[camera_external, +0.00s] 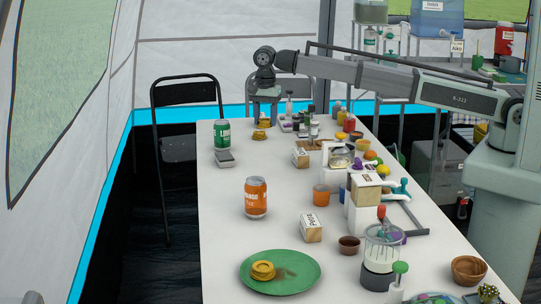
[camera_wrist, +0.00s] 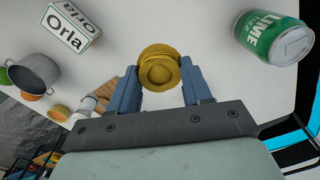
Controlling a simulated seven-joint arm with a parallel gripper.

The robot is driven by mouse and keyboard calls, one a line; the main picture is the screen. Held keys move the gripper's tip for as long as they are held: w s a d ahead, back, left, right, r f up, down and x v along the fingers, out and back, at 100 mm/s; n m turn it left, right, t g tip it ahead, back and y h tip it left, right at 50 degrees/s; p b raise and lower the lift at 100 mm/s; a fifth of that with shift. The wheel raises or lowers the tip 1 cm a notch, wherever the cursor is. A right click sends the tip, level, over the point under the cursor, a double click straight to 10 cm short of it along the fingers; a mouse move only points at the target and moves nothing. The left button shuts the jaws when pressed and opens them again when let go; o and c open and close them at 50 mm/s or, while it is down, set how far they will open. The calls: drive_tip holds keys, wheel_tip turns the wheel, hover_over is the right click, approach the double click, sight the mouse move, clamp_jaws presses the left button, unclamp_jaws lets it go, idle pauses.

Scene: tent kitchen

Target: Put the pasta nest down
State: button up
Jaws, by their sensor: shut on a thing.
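My gripper (camera_external: 265,114) points down over the far left part of the table, shut on a yellow-brown pasta nest (camera_external: 264,123). In the wrist view the held nest (camera_wrist: 159,74) sits between the two blue fingers. A second nest (camera_external: 258,136) lies on the table just below and in front of it; in the wrist view its rim shows behind the held one. I cannot tell whether the two touch. A third nest (camera_external: 263,269) lies on the green plate (camera_external: 305,270) at the near end, beside a brown patch.
A green lime can (camera_external: 222,134) stands left of my gripper, with a grey device (camera_external: 224,158) before it. An orange can (camera_external: 256,198) stands mid-table. Boxes, jars and fruit crowd the right side. A white Orla box (camera_wrist: 69,27) shows in the wrist view.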

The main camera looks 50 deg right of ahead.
drive_tip(key=r, duration=0.6)
drive_tip(key=shift+a, duration=0.35)
drive_tip(key=s+a+n, duration=0.2)
drive_tip(key=s+a, duration=0.2)
drive_tip(key=a, duration=0.4)
drive_tip(key=s+a+n, duration=0.3)
drive_tip(key=s+a, duration=0.1)
drive_tip(key=a, duration=0.4)
drive_tip(key=n, duration=1.2)
hover_over(297, 274)
wheel_tip(297, 274, down, 4)
drive_tip(key=shift+w+f, duration=0.1)
drive_tip(key=shift+f, duration=5.45)
drive_tip(key=shift+f, duration=0.15)
